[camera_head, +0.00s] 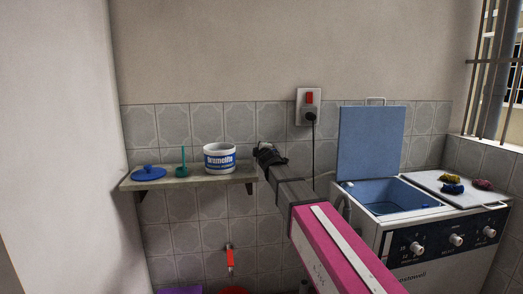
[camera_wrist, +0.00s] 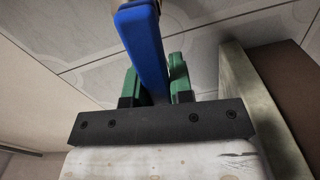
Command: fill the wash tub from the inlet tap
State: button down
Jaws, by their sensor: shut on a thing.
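The wash tub (camera_head: 392,193) is the blue-lined opening at the left of the washing machine at right, and its blue lid (camera_head: 371,141) stands open. I cannot tell whether water is in it. In the wrist view, my gripper (camera_wrist: 154,70) has its green fingers shut on a long blue lever (camera_wrist: 145,42). Something brass-coloured shows at the lever's far end, so it looks like a tap handle. The fingers and this lever do not show in the head view, where my arm crosses the middle. A tap with a red handle (camera_head: 230,258) is on the wall below the shelf.
A wall shelf (camera_head: 210,182) holds a white tub with blue lettering (camera_head: 219,157), a blue lid-like disc (camera_head: 148,173) and a green utensil (camera_head: 183,164). Colored cloths (camera_head: 452,187) lie on the machine's right top. A plug sits in the wall socket (camera_head: 309,106).

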dwell(0.3)
jog(key=c, duration=1)
grip_release()
jog(key=v, duration=1)
jog(key=shift+s, duration=0.4)
jog(key=shift+d, duration=0.1)
